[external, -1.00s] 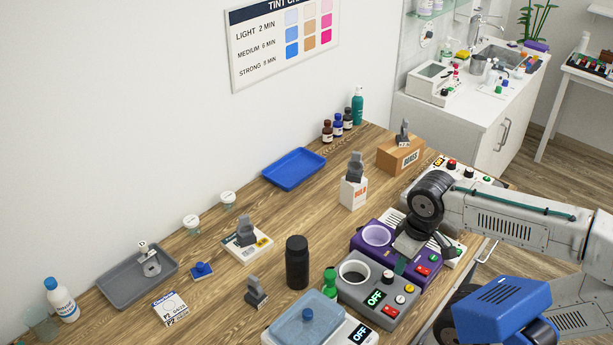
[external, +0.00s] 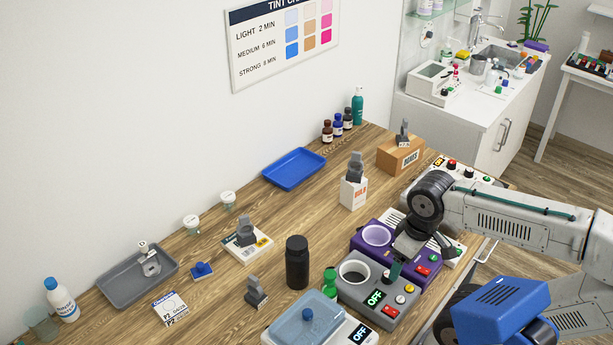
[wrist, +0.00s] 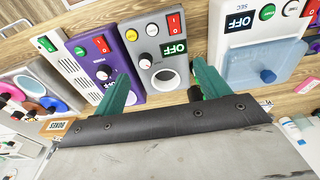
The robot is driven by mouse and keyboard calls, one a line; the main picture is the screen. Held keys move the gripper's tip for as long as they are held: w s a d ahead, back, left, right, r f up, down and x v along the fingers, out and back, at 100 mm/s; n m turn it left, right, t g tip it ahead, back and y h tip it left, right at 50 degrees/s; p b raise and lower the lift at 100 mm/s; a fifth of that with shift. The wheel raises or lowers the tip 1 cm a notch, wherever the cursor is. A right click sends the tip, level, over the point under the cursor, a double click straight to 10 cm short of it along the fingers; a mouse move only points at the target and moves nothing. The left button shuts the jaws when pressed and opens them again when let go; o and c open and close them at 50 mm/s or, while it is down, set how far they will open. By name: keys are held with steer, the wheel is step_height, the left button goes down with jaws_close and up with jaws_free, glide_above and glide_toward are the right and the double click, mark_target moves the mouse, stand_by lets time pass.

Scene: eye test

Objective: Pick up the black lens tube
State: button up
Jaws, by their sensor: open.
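The black lens tube (external: 297,262) is the plain black cylinder standing upright on the wooden table in the external view, left of the grey device. My gripper (external: 396,270) is above the purple and grey devices, to the right of the tube and apart from it. In the wrist view my gripper (wrist: 162,85) shows two green fingers spread wide, with nothing held between them. A dark bit beside the right finger may be the tube; it is mostly hidden, so I cannot tell.
The grey device (external: 384,302) and purple device (external: 424,271) stand under my gripper. A green bottle (external: 330,283) and a device with a blue lid (external: 306,320) are close to the tube. A grey clamp-like stand (external: 255,292) is left of it. Table toward the wall is clearer.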

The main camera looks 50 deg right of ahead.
step_height(320, 180, up, 5)
steer(key=m+g+y, duration=0.2)
steer(key=m+y, duration=1.1)
steer(key=m, duration=0.4)
glide_above(300, 240)
steer(key=s+d, duration=0.1)
steer(key=d, duration=0.3)
steer(key=shift+m+y, duration=0.3)
steer(key=f, duration=0.8)
steer(key=shift+w+d+f, duration=0.2)
steer(key=shift+w+f, duration=0.15)
steer(key=shift+a+f, duration=0.25)
steer(key=shift+a, duration=0.05)
steer(key=x, duration=0.7)
steer(key=shift+w, duration=0.3)
